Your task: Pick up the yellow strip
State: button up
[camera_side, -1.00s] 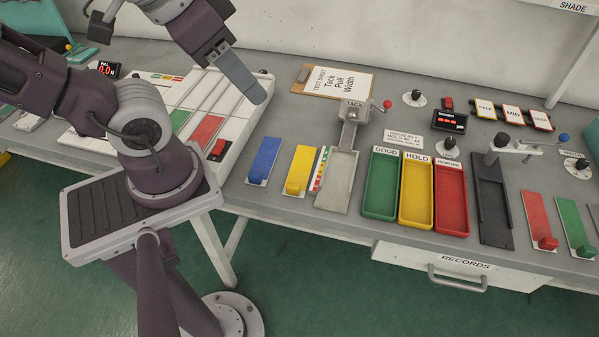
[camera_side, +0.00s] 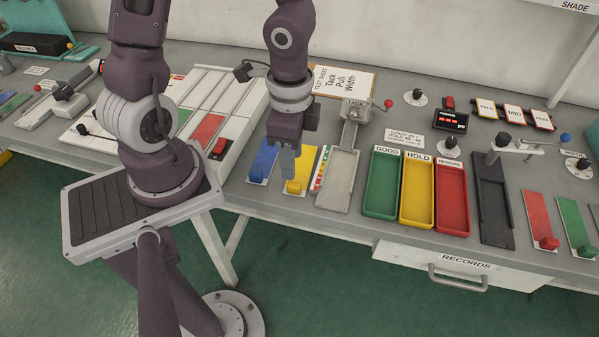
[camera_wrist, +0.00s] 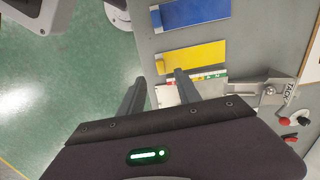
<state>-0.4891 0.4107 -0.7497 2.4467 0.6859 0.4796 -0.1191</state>
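The yellow strip (camera_side: 307,162) lies on a white backing on the bench, between the blue strip (camera_side: 264,155) and the colour scale card (camera_side: 321,168). Its thick near end shows just below my gripper (camera_side: 289,170) in the side view, and the gripper hides part of its left side. In the wrist view the yellow strip (camera_wrist: 195,57) lies just beyond my two fingertips (camera_wrist: 160,76). The fingers are spread apart with nothing between them. My gripper is above the strip's near end; I cannot tell exactly how high.
The metal tack tester (camera_side: 341,180) stands right of the strip. Beyond it are the green (camera_side: 382,185), yellow (camera_side: 417,195) and red (camera_side: 452,200) trays. A white board with rails (camera_side: 216,100) lies to the left. The bench's front edge (camera_side: 320,222) is close.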

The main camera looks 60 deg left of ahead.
aim_at(294, 184)
notch_tip(294, 184, down, 7)
jog(key=shift+w+f, duration=0.15)
jog(key=shift+f, duration=0.05)
grip_shut()
